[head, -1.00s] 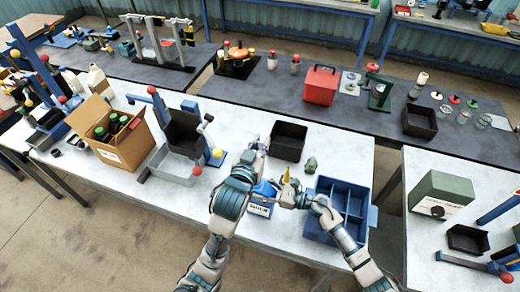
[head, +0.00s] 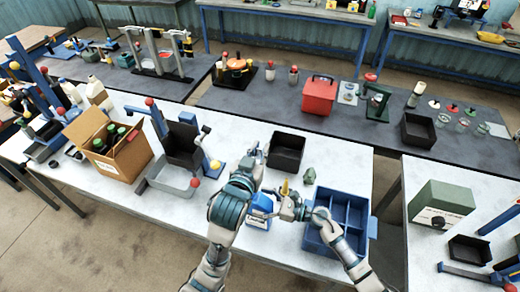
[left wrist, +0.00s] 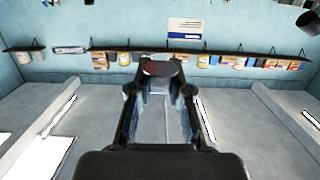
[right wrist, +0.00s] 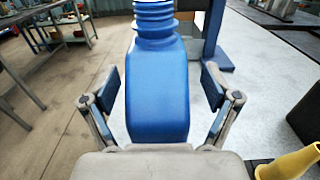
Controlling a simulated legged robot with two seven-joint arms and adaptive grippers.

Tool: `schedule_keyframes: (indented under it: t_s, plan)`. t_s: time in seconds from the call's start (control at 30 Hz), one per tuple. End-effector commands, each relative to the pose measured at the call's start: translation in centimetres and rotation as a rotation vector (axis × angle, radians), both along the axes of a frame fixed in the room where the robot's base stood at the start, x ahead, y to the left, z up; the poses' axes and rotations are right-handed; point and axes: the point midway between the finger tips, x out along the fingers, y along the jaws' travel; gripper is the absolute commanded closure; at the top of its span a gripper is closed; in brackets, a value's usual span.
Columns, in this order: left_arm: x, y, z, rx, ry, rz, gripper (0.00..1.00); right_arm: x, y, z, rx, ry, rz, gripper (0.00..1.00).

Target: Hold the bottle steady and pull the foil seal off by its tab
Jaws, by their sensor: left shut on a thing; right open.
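The blue bottle (head: 260,205) with a white label stands on the white table in front of me. In the right wrist view its blue body (right wrist: 157,95) and ridged neck fill the middle; its mouth is cut off. My right gripper (head: 277,209) is open, with one finger on each side of the bottle and visible gaps. My left gripper (head: 252,155) is beyond the bottle. In the left wrist view its fingertips (left wrist: 162,75) close on a small dark reddish piece (left wrist: 160,67). I cannot tell whether this is the foil seal or its tab.
A yellow cone-shaped thing (head: 284,188) stands close beside my right gripper. A blue divided tray (head: 367,225) is to the right, a black bin (head: 286,152) behind. A cardboard box (head: 128,160) of bottles and a grey tray (head: 170,182) are at left.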

Motion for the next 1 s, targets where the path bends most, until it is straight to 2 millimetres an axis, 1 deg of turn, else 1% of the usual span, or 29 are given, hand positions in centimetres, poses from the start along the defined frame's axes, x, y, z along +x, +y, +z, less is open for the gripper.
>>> schedule_keyframes:
  t_s: [0.07,0.17,0.27,0.4,0.5,0.6,0.7,0.77,1.0]
  plan:
    - [0.0,0.1,0.0,0.000,0.000,0.000,0.91,-0.1,-0.4,0.0,-0.001,0.000,-0.001,0.13]
    - [0.0,0.1,0.0,-0.001,0.000,0.000,0.91,-0.5,-1.7,-0.1,-0.002,0.001,-0.001,0.13]
    - [0.1,0.0,0.0,0.000,0.000,0.000,0.91,-1.1,-3.7,-0.2,-0.002,0.004,-0.002,0.13]
    - [0.0,0.0,0.0,0.000,0.000,0.000,0.91,-2.0,-6.9,-0.3,-0.002,0.004,-0.002,0.13]
    - [0.0,0.0,0.0,0.000,0.000,0.000,0.91,-2.6,-8.8,-0.3,-0.002,0.004,-0.001,0.13]
    - [0.0,0.0,0.0,0.000,0.000,0.000,0.91,-3.0,-10.3,-0.3,-0.001,0.004,-0.002,0.13]
    - [0.1,0.0,0.0,0.000,0.000,0.000,0.91,-3.3,-11.2,-0.4,0.000,0.004,-0.001,0.13]
    - [0.1,0.1,0.0,-0.001,0.000,0.000,0.91,-3.3,-11.5,-0.3,-0.001,0.004,-0.001,0.13]
    - [0.1,0.3,0.0,-0.002,0.001,0.000,0.91,-3.4,-11.5,-0.3,-0.001,0.003,0.000,0.13]
